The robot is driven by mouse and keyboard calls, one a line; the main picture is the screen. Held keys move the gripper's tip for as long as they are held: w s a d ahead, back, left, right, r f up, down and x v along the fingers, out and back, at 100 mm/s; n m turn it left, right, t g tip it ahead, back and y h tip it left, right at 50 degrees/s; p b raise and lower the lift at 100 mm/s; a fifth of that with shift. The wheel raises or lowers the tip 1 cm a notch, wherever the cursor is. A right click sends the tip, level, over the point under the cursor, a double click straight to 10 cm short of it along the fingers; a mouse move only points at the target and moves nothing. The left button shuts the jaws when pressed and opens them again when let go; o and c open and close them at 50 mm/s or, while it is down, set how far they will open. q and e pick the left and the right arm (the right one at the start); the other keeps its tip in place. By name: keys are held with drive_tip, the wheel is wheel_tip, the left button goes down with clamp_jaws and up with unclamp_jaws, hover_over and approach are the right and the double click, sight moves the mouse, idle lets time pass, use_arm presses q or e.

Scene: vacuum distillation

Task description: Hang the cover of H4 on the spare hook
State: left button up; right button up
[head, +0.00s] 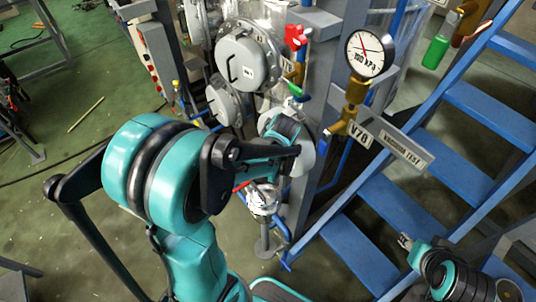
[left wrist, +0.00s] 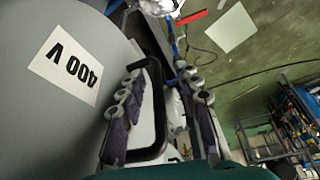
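In the left wrist view a large grey round cover (left wrist: 45,115) with a "400 V" label fills the left side. Its black loop handle (left wrist: 158,105) stands between the fingers of my left gripper (left wrist: 165,115). The gripper is open: one finger lies on the cover's side of the bar, the other apart on the outer side. In the head view my left gripper (head: 285,130) is at a pale round cover (head: 304,160), largely hidden behind it. I cannot read an H4 mark or make out the spare hook. My right gripper (head: 405,241) is low at the right, its fingers too small to judge.
A larger round cover (head: 240,65) with a black handle and a smaller one (head: 222,103) sit on the equipment at upper middle. A pressure gauge (head: 369,53) and a V70 tag (head: 359,133) stand right of my left gripper. Blue stairs (head: 395,205) fill the right.

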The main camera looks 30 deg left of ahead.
use_arm(q)
drive_tip(key=v, duration=1.2)
drive_tip(key=s+d+f+m+t+h+b, duration=0.3)
drive_tip(key=s+d+m, duration=0.4)
drive_tip(key=m, duration=0.4)
drive_tip(key=shift+s+d+f+t+h+b, duration=0.25)
drive_tip(key=shift+s+f+t+h+b, duration=0.2)
drive_tip(key=shift+s+f+t, duration=0.3)
